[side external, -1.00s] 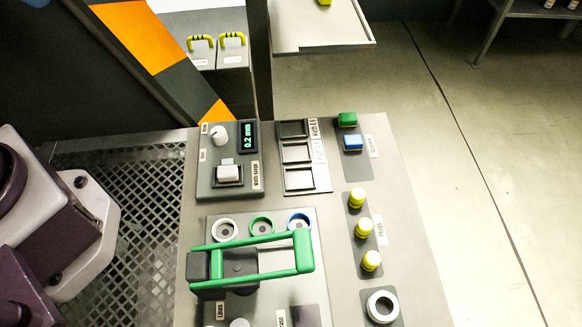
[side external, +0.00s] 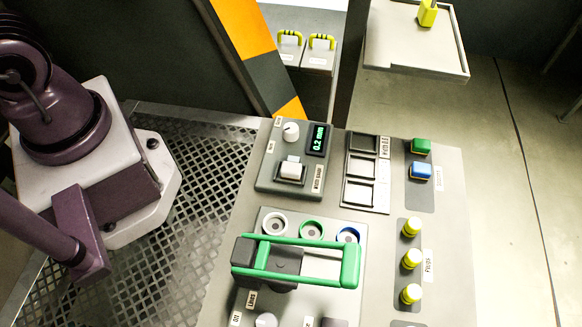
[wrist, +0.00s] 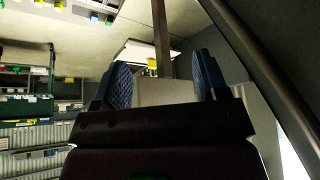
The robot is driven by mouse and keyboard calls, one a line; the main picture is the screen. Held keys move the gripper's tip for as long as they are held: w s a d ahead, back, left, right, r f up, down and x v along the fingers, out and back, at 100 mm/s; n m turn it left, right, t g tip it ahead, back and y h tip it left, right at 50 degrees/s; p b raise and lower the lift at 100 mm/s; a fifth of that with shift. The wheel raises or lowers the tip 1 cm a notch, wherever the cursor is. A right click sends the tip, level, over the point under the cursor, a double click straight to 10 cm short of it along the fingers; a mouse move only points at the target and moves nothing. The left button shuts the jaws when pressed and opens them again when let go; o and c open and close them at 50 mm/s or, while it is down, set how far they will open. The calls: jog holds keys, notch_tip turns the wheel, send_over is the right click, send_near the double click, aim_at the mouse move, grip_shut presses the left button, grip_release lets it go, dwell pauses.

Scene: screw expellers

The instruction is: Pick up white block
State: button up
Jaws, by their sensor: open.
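The white block (side external: 291,170) sits in the square slot of the grey gauge unit (side external: 262,187), below a round knob and the display reading 0.2 mm. Its top stands above the slot. My gripper is outside the side external view, where only my base and part of my arm show at left. In the wrist view my gripper (wrist: 161,78) has its two blue ridged fingers wide apart. No block is held between them; a pale grey surface shows behind. I cannot make out the white block in the wrist view.
A green lever handle (side external: 305,283) stands in front of the gauge unit, near three rings. Empty square trays (side external: 360,193) lie to its right, then green (side external: 420,147) and blue (side external: 420,171) blocks and yellow pegs (side external: 411,259). A raised tray (side external: 400,55) holds a yellow item.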

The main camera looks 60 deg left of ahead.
jog(key=n+g, duration=0.6)
jog(key=n, duration=0.3)
send_over(290, 172)
jog(key=f, duration=2.7)
jog(key=shift+w+d, duration=0.1)
jog(key=shift+w, duration=0.2)
jog(key=f, duration=0.4)
jog(key=shift+s+f, duration=0.15)
jog(key=shift+s, duration=0.2)
jog(key=shift+f, duration=0.55)
jog(key=c, duration=1.1)
